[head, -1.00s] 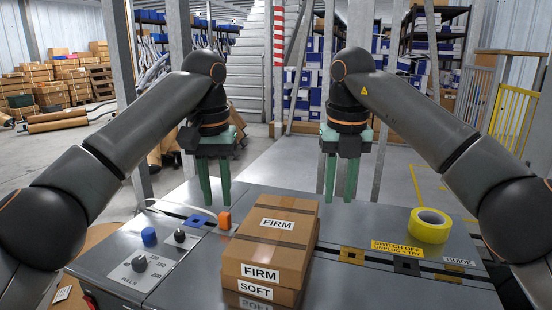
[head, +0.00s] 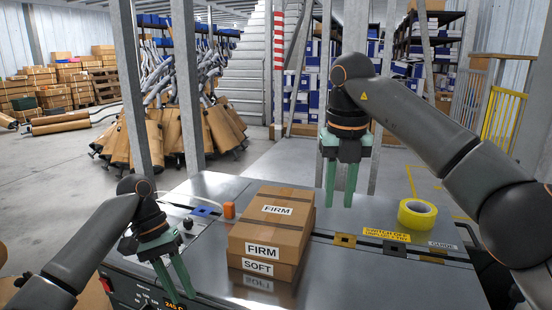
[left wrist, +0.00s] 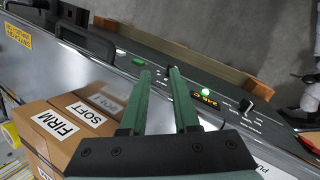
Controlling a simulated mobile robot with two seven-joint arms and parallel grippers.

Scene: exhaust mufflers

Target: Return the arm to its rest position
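My left gripper (head: 183,297) hangs low over the front left edge of the grey bench, left of the boxes. Its green fingers are apart with nothing between them, as the left wrist view (left wrist: 159,71) also shows. My right gripper (head: 340,205) points down above the back of the bench, to the right of the boxes. Its fingers are apart and empty. A box labelled FIRM (head: 262,230) lies on a box labelled SOFT (head: 280,269) on the bench.
A yellow tape roll (head: 417,213) lies on the bench (head: 350,275) at the right. A control panel with a lit display (left wrist: 205,93) is on the bench front. Brown-wrapped mufflers (head: 190,140) stand beyond.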

